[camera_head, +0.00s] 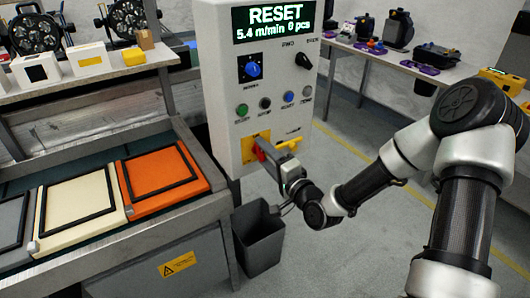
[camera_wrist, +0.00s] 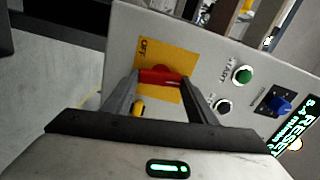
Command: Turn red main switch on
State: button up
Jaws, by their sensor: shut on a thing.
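The red main switch (camera_wrist: 160,76) sits on a yellow plate (camera_wrist: 152,49) low on the grey control box. Part of the plate's "OFF" marking shows in the wrist view. My gripper (camera_wrist: 160,80) is shut on the red switch handle, one finger at each end of it. In the head view my gripper (camera_head: 268,152) reaches the switch from the lower right and covers part of it; a bit of the red switch (camera_head: 260,152) shows beside it. The box's display (camera_head: 272,22) reads "RESET", "5.4 m/min 0 pcs".
Above the switch are a green button (camera_head: 242,110), a blue button (camera_head: 289,96) and a blue knob (camera_head: 253,70). A dark bin (camera_head: 259,242) stands below the box. A conveyor with coloured trays is at left. A table (camera_head: 420,72) with tools stands behind.

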jog(key=shift+m, duration=0.9)
jog(key=o, duration=1.1)
jog(key=shift+c, duration=0.2)
jog(key=p+v, duration=0.3)
jog(key=v, duration=1.4)
jog(key=shift+s+d, duration=0.15)
